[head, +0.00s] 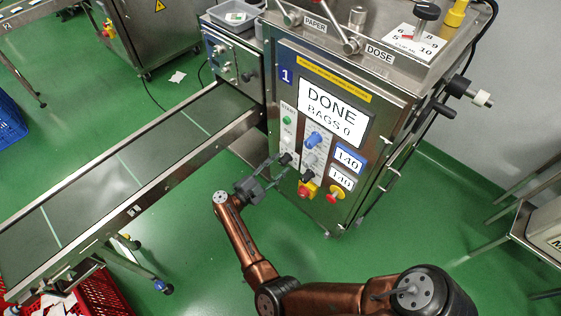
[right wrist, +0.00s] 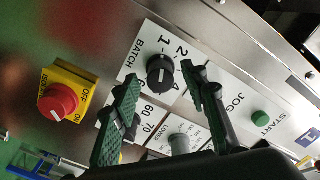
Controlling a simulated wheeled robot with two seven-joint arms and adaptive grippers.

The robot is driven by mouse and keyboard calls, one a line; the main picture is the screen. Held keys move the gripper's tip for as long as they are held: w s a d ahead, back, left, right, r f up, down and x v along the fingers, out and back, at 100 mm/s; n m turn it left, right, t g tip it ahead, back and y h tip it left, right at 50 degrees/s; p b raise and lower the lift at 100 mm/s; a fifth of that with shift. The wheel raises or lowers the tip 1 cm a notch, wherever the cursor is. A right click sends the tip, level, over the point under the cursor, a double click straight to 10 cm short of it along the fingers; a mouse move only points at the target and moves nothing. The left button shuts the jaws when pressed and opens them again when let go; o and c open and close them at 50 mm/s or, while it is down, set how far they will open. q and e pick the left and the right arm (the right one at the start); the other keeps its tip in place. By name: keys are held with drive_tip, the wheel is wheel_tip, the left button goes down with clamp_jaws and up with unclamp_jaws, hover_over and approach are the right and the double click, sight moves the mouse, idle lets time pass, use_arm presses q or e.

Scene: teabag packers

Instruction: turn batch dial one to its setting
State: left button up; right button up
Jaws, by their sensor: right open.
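The batch dial is a black round knob (right wrist: 160,72) on a white plate marked BATCH with the numbers 1, 2 and 4 readable. In the head view the dial (head: 285,158) is small on the front of the machine marked 1 (head: 370,115). My right gripper (head: 268,172) is open in front of this panel. In the right wrist view the open fingers (right wrist: 159,78) straddle the dial, one on each side, with gaps showing. I cannot tell whether they reach its depth. The dial's pointer direction is not clear. My left gripper is not in view.
The green START button (right wrist: 261,117) is on the other side. The display (head: 333,112) reads DONE, BAGS 0. A conveyor (head: 130,170) runs left of the machine.

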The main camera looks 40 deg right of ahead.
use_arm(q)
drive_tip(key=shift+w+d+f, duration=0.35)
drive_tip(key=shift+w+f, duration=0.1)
use_arm(e)
drive_tip(key=shift+w+d, duration=0.15)
drive_tip(key=shift+d, duration=1.1)
drive_tip(key=shift+c, duration=0.4)
clamp_jaws()
